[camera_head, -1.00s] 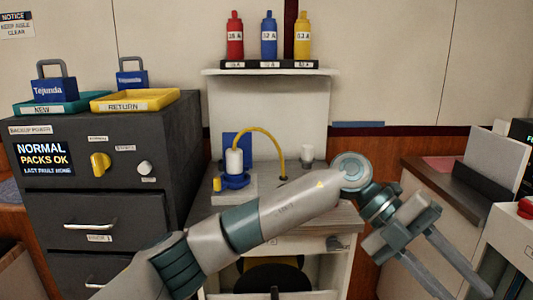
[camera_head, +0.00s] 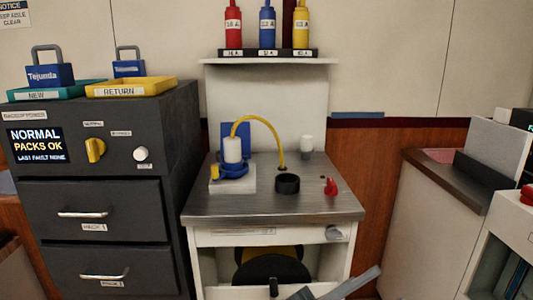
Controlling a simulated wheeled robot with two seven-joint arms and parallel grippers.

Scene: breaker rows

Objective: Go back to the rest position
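Only the end of my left gripper (camera_head: 345,285) shows, at the bottom edge right of centre, low in front of the white bench (camera_head: 275,207). One long grey finger slants up to the right, with part of the gripper body beside it. The rest is cut off by the frame, so I cannot tell whether it is open. I see nothing held on the visible finger. My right gripper is not in view.
On the bench stand a blue fixture (camera_head: 233,172) with a white cylinder and yellow hose, a black ring (camera_head: 287,184) and a red piece (camera_head: 330,187). A dark cabinet (camera_head: 95,198) stands left, a side counter (camera_head: 455,180) right. The bench top is clear of my arm.

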